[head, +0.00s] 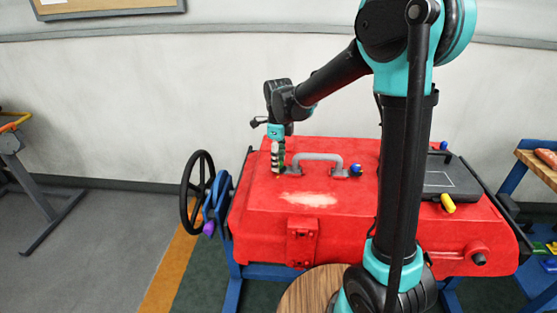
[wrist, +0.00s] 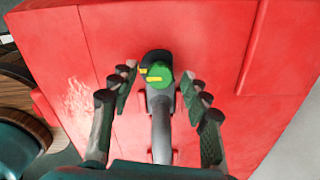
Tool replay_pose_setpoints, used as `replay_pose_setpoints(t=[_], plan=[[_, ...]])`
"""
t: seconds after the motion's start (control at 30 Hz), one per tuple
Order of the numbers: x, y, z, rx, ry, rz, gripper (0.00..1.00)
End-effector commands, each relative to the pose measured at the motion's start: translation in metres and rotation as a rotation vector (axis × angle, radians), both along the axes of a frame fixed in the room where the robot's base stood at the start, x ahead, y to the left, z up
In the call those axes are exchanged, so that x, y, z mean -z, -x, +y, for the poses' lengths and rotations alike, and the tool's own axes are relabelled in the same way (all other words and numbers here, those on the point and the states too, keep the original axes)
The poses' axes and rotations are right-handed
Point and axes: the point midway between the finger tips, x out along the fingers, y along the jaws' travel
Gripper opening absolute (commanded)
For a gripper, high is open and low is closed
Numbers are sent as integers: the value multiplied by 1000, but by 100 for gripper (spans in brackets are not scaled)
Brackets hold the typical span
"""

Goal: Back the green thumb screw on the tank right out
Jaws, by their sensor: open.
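The green thumb screw (wrist: 162,78) shows in the wrist view as a round green head. It sits at the end of the grey handle (wrist: 162,130) on top of the red tank (head: 260,215), beside a black piece with yellow marks (wrist: 150,66). My gripper (wrist: 163,84) is open, pointing down, with one finger on each side of the screw. A gap shows between each finger and the screw. In the head view my gripper (head: 278,172) is at the left end of the handle (head: 320,158). The gripper mostly hides the screw there.
A black handwheel (head: 198,192) stands at the tank's left side. A blue knob (head: 355,169) is at the handle's right end. A dark panel (head: 450,178) with a yellow knob (head: 447,203) is on the tank's right. A wooden round top (head: 305,292) stands in front.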

Motion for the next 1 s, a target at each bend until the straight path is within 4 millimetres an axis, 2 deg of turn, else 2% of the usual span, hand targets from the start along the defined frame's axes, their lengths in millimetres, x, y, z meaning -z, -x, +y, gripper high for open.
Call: replay_pose_setpoints(t=[0.07,0.43,0.77,1.0], plan=[[0,0,0,0,0,0,47],[0,0,0,0,0,0,2],[0,0,0,-35,0,0,0],[0,0,0,-168,0,0,0]])
